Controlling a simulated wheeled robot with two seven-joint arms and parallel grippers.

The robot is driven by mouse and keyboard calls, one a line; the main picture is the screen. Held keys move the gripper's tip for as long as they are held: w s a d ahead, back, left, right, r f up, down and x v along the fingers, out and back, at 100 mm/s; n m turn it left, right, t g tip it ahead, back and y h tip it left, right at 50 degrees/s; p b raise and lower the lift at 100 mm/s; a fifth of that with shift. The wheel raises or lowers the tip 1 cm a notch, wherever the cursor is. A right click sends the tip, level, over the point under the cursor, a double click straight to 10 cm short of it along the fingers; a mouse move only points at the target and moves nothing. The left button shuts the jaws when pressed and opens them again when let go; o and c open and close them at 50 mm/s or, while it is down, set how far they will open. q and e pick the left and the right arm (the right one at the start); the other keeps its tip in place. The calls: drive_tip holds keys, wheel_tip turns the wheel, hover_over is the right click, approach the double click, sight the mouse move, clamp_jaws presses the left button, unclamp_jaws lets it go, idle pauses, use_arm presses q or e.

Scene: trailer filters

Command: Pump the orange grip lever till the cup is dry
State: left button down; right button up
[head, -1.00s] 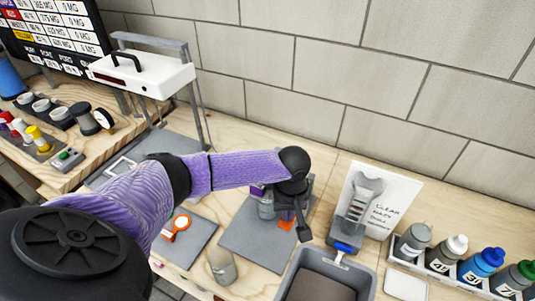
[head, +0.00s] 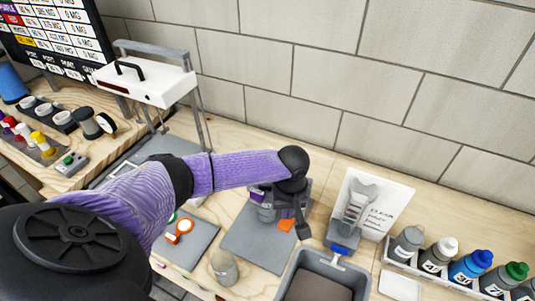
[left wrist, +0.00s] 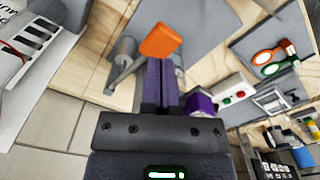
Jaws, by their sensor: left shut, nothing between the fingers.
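The orange grip (head: 286,225) shows low in front of my left gripper in the head view. It also shows as an orange block (left wrist: 160,41) just beyond the fingertips in the left wrist view; whether they touch it I cannot tell. My left gripper (left wrist: 162,64) is shut and empty, pointing down over the pump area. A grey cylinder (head: 266,213) stands beside the gripper, and a purple cylinder (left wrist: 201,103) shows right of the fingers in the wrist view. I cannot tell which vessel is the cup, nor its contents. My right gripper is not in view.
A grey bin (head: 357,274) stands right of the mat (head: 245,246). A white sign (head: 388,209) with a wrench-like tool leans behind it. Several bottles (head: 470,266) fill a rack at right.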

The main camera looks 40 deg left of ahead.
sight(286, 222)
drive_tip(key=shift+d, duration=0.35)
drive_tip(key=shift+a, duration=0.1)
use_arm(q)
drive_tip(key=shift+f+b, duration=0.75)
drive_tip(key=shift+f, duration=0.45)
drive_tip(key=shift+f+b, duration=0.45)
drive_tip(key=shift+f, duration=0.3)
drive_tip(key=shift+f+b, duration=0.45)
drive_tip(key=shift+f, duration=0.3)
drive_tip(key=shift+f+b, duration=0.5)
drive_tip(key=shift+f, duration=0.35)
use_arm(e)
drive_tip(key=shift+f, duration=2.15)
use_arm(q)
wheel_tip(286, 222, up, 7)
drive_tip(key=p, duration=0.7)
drive_tip(key=shift+f+p, duration=0.15)
drive_tip(key=shift+p, duration=0.2)
drive_tip(key=shift+r+p, duration=0.35)
drive_tip(key=shift+p, duration=0.05)
drive_tip(key=shift+f, duration=0.15)
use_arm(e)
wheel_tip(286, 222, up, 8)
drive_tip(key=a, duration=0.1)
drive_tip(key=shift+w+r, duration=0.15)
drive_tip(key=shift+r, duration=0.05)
